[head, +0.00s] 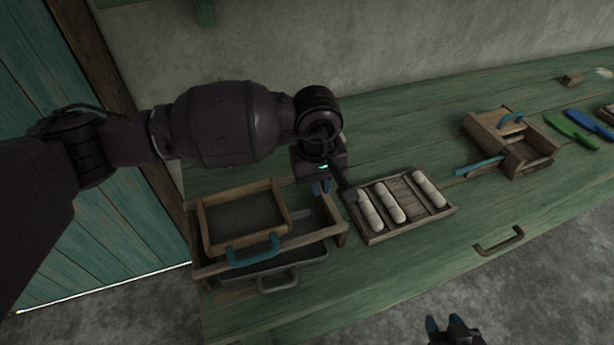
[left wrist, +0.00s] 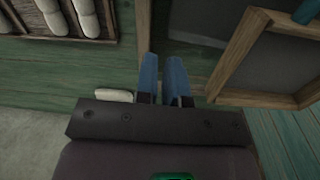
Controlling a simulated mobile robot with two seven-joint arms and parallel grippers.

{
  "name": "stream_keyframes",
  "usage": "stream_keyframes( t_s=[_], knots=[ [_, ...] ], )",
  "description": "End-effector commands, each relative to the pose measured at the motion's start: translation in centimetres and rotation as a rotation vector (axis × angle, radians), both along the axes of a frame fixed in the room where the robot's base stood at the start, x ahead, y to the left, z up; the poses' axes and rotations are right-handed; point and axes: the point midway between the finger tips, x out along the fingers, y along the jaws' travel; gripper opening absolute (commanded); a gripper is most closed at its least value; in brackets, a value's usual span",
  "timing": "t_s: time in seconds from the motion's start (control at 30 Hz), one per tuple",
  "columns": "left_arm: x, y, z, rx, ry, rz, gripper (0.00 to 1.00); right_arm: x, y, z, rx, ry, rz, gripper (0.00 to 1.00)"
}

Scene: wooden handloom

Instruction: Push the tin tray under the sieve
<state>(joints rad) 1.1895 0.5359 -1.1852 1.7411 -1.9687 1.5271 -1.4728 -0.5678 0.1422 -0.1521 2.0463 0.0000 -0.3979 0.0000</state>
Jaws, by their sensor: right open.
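The sieve (head: 243,218), a wooden frame with dark mesh and a blue handle (head: 252,250), rests over a larger wooden box frame (head: 338,228) at the table's left. The grey tin tray (head: 300,254), with a grey handle (head: 278,281), lies low in that frame, partly beneath the sieve; its rear is hidden. My right gripper (head: 447,322) is open, low in front of the table.
A slatted wooden tray (head: 404,230) of white rolls stands close right of the frame. Further right are a wooden box (head: 490,135) with blue handles and green and blue tools (head: 570,130). The wall is behind; the table between the roll tray and box is clear.

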Motion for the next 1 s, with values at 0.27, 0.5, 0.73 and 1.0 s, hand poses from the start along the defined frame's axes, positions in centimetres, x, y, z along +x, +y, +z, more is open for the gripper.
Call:
stream_keyframes(
  t_s=[0.27, 0.5, 0.73, 1.0],
  knots=[
    [-0.1, 1.0, 0.0, 0.061, 0.007, 0.021, 0.1, 0.0, -0.5, 0.1, -0.013, -0.001, 0.007, 0.43],
    [-0.1, 0.9, 0.0, 0.059, 0.007, 0.022, 0.1, -0.1, -0.5, 0.2, -0.012, -0.002, 0.006, 0.43],
    [-0.2, 0.9, -1.1, 0.058, 0.011, 0.022, 0.1, -0.4, -0.3, 0.0, -0.005, 0.005, -0.002, 0.43],
    [-0.2, 0.9, -5.2, 0.058, 0.013, 0.023, 0.1, -0.4, 0.0, -0.5, 0.002, 0.01, -0.005, 0.43]
  ],
)
